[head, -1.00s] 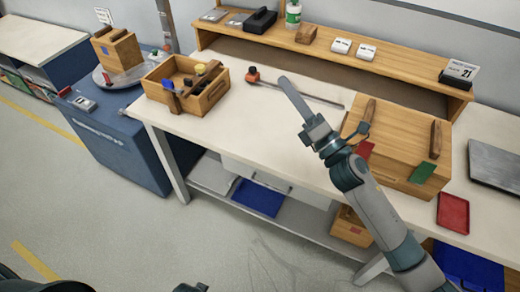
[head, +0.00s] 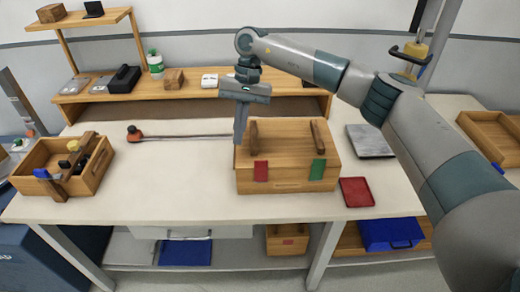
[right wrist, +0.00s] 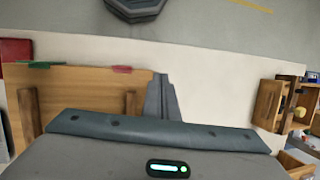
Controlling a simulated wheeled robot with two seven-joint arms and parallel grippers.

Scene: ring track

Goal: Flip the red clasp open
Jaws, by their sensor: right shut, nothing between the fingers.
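The wooden box (head: 290,187) stands on the white-topped bench, with two wooden bars on its lid. The red clasp (head: 261,171) hangs flat over the left part of its front edge, and a green clasp (head: 318,169) over the right part. My right gripper (head: 240,138) is shut and empty, pointing down at the box's left side, behind and left of the red clasp. Whether its tips touch the box I cannot tell. The right wrist view shows the shut fingers (right wrist: 161,98) beside the box edge, with the red clasp (right wrist: 122,69) close by. My left gripper is not in view.
A long rod with an orange end (head: 135,134) lies behind the box's left side. An open wooden tool tray (head: 98,173) stands at the left. A red tray (head: 356,191) and a grey plate (head: 370,141) lie to the right.

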